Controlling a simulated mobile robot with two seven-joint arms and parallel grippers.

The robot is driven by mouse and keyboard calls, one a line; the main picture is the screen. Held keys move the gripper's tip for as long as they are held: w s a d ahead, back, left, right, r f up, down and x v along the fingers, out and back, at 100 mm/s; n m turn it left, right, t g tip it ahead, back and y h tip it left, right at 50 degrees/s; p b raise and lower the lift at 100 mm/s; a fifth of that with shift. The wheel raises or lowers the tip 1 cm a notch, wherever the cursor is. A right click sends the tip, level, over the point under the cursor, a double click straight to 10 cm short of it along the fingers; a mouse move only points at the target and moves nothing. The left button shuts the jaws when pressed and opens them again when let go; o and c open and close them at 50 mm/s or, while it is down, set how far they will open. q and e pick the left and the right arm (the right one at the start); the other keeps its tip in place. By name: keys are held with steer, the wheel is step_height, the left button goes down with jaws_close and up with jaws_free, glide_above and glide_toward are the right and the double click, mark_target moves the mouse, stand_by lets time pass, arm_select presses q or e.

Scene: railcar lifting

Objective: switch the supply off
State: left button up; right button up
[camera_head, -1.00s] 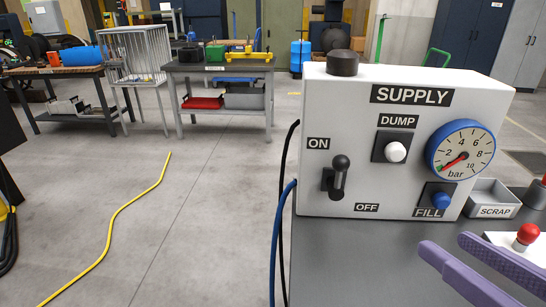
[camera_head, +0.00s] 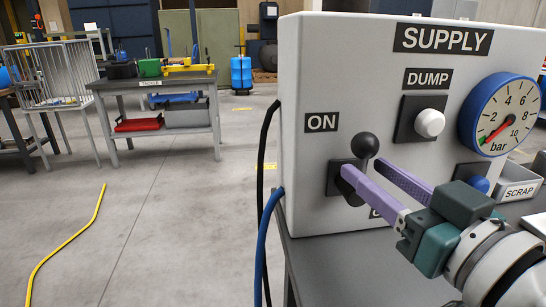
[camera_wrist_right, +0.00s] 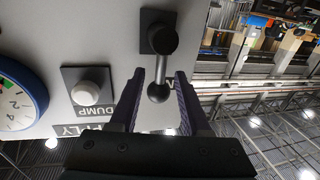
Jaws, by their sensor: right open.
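The white supply box (camera_head: 300,190) stands on a grey bench and fills the right of the head view. Its lever has a dark ball knob (camera_head: 365,145) tilted up toward the ON label (camera_head: 322,122); the OFF label is mostly hidden behind my right gripper (camera_head: 362,170). That gripper is open, its purple fingers at the lever. In the right wrist view, the lever shaft (camera_wrist_right: 160,68) and knob (camera_wrist_right: 157,95) lie between the open fingers (camera_wrist_right: 158,80), with gaps visible on both sides. My left gripper is not in view.
The white dump button (camera_head: 430,123), the gauge (camera_head: 503,112) with its needle near zero, and the blue fill button (camera_head: 478,185) are right of the lever. A scrap bin (camera_head: 518,192) stands beyond. Black and blue hoses (camera_head: 266,225) hang left of the box.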

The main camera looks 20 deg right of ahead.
steer(key=shift+w, duration=1.4)
steer(key=shift+c, duration=0.4)
jaws_close()
